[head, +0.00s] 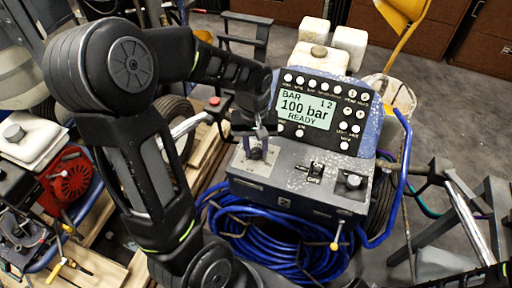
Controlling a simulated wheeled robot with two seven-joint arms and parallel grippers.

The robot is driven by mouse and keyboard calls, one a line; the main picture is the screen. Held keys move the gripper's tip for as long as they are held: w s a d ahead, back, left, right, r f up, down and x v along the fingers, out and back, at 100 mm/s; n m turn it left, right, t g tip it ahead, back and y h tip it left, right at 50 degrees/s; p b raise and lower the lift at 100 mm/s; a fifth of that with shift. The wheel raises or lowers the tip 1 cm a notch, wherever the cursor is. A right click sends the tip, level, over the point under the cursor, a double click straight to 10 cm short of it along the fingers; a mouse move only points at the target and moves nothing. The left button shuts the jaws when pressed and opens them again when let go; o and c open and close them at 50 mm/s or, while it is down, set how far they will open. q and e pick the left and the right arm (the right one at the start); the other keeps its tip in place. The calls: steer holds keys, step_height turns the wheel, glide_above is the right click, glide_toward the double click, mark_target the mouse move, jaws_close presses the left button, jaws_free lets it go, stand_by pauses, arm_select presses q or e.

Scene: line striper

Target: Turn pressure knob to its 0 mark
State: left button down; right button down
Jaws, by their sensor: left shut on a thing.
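The line striper's grey control panel (310,172) stands in the middle of the head view. My left gripper (257,143) points down at the panel's left part and is shut on a small dark knob (256,154), which I take for the pressure knob. The fingers and wrist hide most of it, so its pointer and 0 mark cannot be read. The display (306,107) behind reads "BAR", "100 bar" and "READY". My right gripper is not in view.
A dark switch (316,170) and another round knob (352,181) sit farther right on the panel. Coiled blue hose (270,240) hangs below. A blue tube handle (398,180) rises at the right. Wooden pallets and a red engine (70,177) stand at the left.

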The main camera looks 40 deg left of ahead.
mark_target(255, 152)
arm_select(q)
steer(key=c, duration=1.1)
jaws_free()
steer(key=shift+o, duration=0.2)
steer(key=shift+r, duration=0.1)
step_height(255, 152, up, 8)
steer(key=shift+s+a+f, duration=0.1)
steer(key=shift+f, duration=0.05)
